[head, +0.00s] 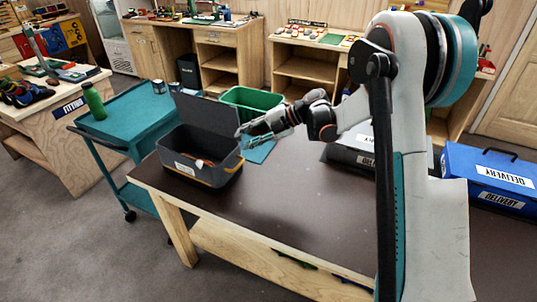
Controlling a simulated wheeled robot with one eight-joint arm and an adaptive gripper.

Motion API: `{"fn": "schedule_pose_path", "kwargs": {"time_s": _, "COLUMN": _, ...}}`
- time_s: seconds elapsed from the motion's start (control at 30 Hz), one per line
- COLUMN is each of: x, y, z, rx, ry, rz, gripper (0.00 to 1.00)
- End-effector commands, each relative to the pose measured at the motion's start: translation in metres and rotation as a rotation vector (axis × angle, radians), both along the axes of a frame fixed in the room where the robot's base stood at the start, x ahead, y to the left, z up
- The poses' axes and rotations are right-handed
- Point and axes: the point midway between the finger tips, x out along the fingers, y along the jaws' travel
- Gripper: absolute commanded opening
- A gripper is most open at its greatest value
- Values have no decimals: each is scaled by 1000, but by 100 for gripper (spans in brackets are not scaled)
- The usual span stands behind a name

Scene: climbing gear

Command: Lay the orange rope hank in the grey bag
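The grey bag (222,177) stands on the dark tabletop near its left end, with its flap raised at the back and a white label on the front. Something orange-brown, which looks like the orange rope hank (205,162), lies low inside it, mostly hidden by the front wall and shade. My gripper (241,137) is at the bag's right rear rim, pointing left. Its fingers look spread apart, with no rope visible between them. I cannot tell whether it touches the rim.
A green bin (250,98) stands behind the bag, and a teal mat (259,151) lies to its right. A blue delivery box (490,178) is at the far right. A teal cart (128,118) with a green bottle (94,101) stands left. The front tabletop is clear.

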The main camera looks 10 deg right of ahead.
Motion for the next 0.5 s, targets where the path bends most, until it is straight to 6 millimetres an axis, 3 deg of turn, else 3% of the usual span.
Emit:
{"fn": "schedule_pose_path", "kwargs": {"time_s": 0.23, "x": -16, "y": 1, "z": 21, "rx": -28, "ry": 133, "rz": -103, "gripper": 30}}
{"fn": "schedule_pose_path", "kwargs": {"time_s": 0.5, "x": -74, "y": -4, "z": 68, "rx": -86, "ry": 492, "rz": -473, "gripper": 30}}
